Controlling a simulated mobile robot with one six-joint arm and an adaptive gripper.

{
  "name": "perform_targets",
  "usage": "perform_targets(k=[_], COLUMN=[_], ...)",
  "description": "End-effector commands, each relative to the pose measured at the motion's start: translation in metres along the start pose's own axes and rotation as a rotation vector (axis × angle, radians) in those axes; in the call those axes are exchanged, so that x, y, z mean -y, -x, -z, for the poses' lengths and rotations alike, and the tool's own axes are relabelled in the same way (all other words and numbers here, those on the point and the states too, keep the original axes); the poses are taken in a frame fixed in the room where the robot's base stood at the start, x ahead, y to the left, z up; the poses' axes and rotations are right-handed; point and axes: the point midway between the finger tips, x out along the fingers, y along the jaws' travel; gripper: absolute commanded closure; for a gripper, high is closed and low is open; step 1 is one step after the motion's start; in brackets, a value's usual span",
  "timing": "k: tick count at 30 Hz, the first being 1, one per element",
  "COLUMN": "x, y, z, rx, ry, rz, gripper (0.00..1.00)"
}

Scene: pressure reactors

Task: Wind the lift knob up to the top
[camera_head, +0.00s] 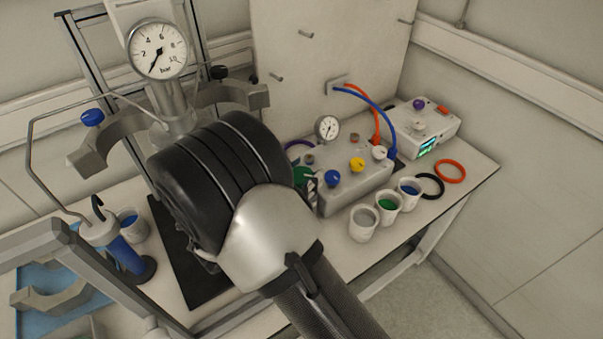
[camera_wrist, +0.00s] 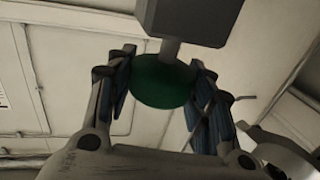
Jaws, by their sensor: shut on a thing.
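A green round knob (camera_wrist: 162,88) on a short grey stem below a dark grey block (camera_wrist: 190,20) fills the middle of the wrist view. My gripper (camera_wrist: 163,62) has its two blue-padded fingers on either side of the knob and is shut on it. In the head view a green piece (camera_head: 301,176) shows just right of my black wrist, with part of a finger beside it. My wrist and arm hide most of the gripper there. How high the knob's carriage stands cannot be told.
A large pressure gauge (camera_head: 158,48) and open clamp halves (camera_head: 110,140) stand left of my wrist. A control box (camera_head: 358,182) with coloured knobs, several cups (camera_head: 364,224), hoses and a lit unit (camera_head: 422,128) are to the right. Bare floor shows at lower right.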

Motion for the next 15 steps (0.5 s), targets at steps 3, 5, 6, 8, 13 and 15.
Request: perform_targets(k=[3,5,6,8,13,15], x=[0.0015,0.0009,0.0006,0.0005,-0.0003,-0.0005], y=[-0.0006,-0.0008,-0.001,-0.0013,-0.0013,-0.0014], z=[0.001,0.0011,0.0006,0.0008,0.0004,0.0006], rx=[-0.001,-0.001,-0.001,-0.001,-0.002,-0.003], ry=[-0.003,-0.003,-0.001,-0.002,-0.001,-0.001], rz=[-0.106,-0.159,-0.193,-0.24,-0.352,-0.388], gripper=[0.76,0.76,0.76,0.76,0.76,0.76])
